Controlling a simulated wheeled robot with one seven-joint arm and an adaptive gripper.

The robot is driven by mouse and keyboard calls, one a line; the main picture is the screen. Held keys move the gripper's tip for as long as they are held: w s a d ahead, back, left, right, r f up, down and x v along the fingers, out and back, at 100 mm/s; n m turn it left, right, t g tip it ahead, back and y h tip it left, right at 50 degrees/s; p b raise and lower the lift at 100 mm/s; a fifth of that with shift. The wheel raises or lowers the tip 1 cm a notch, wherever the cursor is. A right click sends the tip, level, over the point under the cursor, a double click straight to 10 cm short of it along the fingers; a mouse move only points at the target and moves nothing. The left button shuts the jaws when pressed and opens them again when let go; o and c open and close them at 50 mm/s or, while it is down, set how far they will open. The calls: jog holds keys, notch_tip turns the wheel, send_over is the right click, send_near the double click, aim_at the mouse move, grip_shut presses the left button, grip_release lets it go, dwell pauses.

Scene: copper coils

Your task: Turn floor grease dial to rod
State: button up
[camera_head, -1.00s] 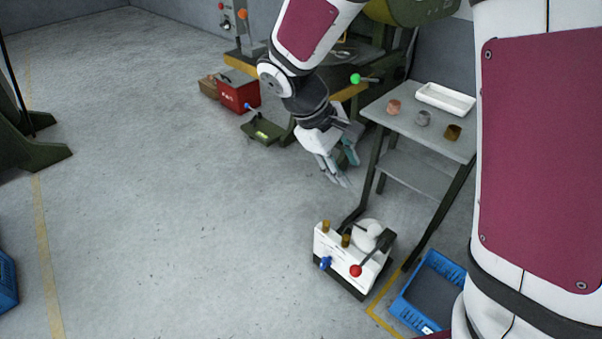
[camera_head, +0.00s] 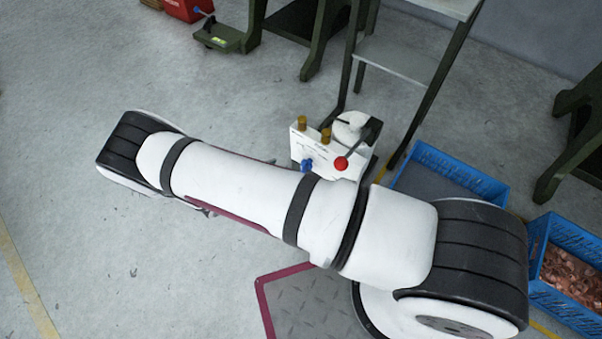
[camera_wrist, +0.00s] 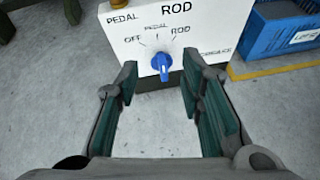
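The grease unit is a white box (camera_head: 312,148) on the floor; it also fills the top of the wrist view (camera_wrist: 215,30). Its blue dial (camera_wrist: 161,64) sits on the front face below the labels OFF, PEDAL and ROD. The dial also shows in the head view (camera_head: 306,165). Its grip stands roughly upright, its upper end toward the middle PEDAL mark. My gripper (camera_wrist: 160,72) is open and empty, its two green-padded fingers left and right of the dial, apart from it. In the head view my gripper is hidden behind my arm.
A red-knobbed lever (camera_head: 341,163) and two brass caps (camera_head: 302,122) stick out of the unit. A blue crate (camera_head: 480,180) stands to its right, another with copper pieces (camera_head: 565,262) farther right. A metal stand (camera_head: 395,60) is behind. Floor left is clear.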

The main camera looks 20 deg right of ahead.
notch_tip(320, 180, down, 8)
jog(key=s+n+t+b, duration=0.1)
jog(key=n+t+b, duration=0.1)
jog(key=n, duration=0.1)
jog(key=b+x, duration=0.4)
jog(key=x, duration=0.9)
jog(key=shift+d+f+g+y, duration=0.3)
jog(key=shift+d+f, duration=0.05)
jog(key=shift+d, duration=0.1)
jog(key=shift+s, duration=0.15)
grip_shut()
